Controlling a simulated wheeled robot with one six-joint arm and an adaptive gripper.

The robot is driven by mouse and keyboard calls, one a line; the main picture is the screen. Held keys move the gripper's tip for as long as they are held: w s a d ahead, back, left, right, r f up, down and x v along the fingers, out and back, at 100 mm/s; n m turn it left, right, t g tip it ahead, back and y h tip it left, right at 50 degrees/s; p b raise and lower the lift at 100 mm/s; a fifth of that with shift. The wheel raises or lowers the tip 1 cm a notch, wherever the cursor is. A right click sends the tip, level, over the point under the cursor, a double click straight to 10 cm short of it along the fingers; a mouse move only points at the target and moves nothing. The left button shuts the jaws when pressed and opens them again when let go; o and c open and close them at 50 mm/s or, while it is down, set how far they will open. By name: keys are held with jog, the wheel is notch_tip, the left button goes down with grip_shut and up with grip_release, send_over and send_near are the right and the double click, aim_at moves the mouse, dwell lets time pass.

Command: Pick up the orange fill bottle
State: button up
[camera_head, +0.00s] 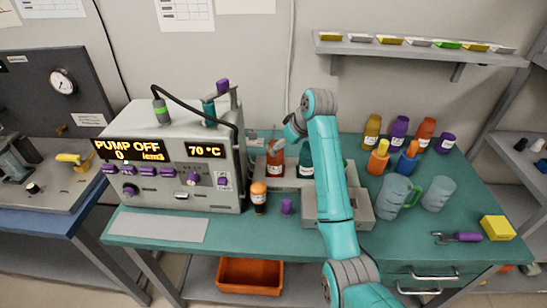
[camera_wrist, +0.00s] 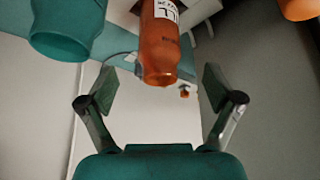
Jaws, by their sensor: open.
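The orange fill bottle (camera_head: 274,162) stands upright on a grey raised fixture beside the control box in the head view. In the wrist view the bottle (camera_wrist: 161,45), with a white label reading "ILL", is upside down in the picture, ahead of and roughly between my fingers. My gripper (camera_wrist: 160,84) is open and empty, with one finger on each side. In the head view my gripper (camera_head: 264,138) is close to the bottle's top; whether it touches cannot be told. A teal bottle (camera_head: 306,160) stands just right of it and shows at upper left in the wrist view (camera_wrist: 68,28).
A dark bottle with an orange cap (camera_head: 258,197) and a small purple piece (camera_head: 287,207) stand in front. The control box (camera_head: 175,150) is close on the left.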

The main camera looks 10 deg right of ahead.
aim_at(275, 160)
jog(key=x, duration=0.9)
jog(key=shift+w+f, duration=0.1)
jog(key=c, duration=1.5)
